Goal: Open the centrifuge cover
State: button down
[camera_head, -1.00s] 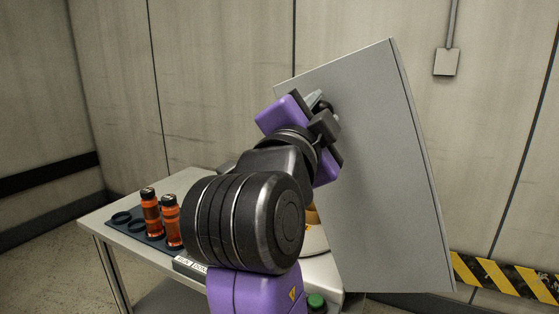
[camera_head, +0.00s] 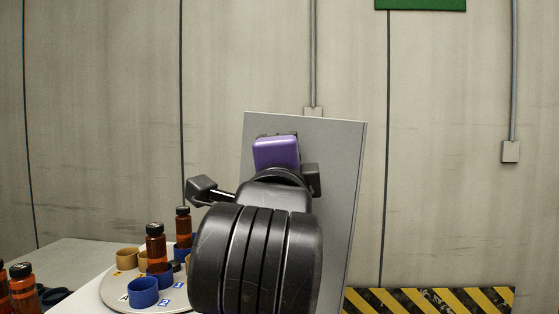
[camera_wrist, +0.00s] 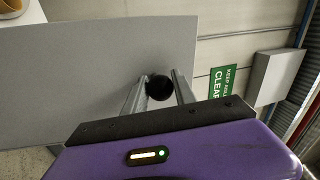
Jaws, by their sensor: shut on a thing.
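The centrifuge cover is a large flat grey panel (camera_head: 338,165). It stands steeply raised behind my arm in the head view. It also fills the left of the wrist view (camera_wrist: 70,80). My gripper (camera_wrist: 160,82) has its two fingers on either side of the cover's round black knob (camera_wrist: 160,89) and is shut on it. In the head view, my arm hides the fingers and the knob. To the left of the arm, a round pale rotor plate (camera_head: 112,297) is uncovered, with blue and tan cups and amber bottles (camera_head: 155,245) on it.
More amber bottles (camera_head: 23,288) stand at the lower left near dark rings. A striped barrier (camera_head: 430,300) runs along the wall at the lower right. Pale wall panels stand behind, and the space right of the cover looks clear.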

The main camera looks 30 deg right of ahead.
jog(key=shift+a, duration=0.1)
jog(key=c, duration=1)
grip_release()
jog(key=shift+c, duration=0.2)
jog(key=v, duration=0.7)
jog(key=shift+s+a, duration=0.15)
jog(key=shift+s, duration=0.15)
jog(key=shift+f, duration=0.1)
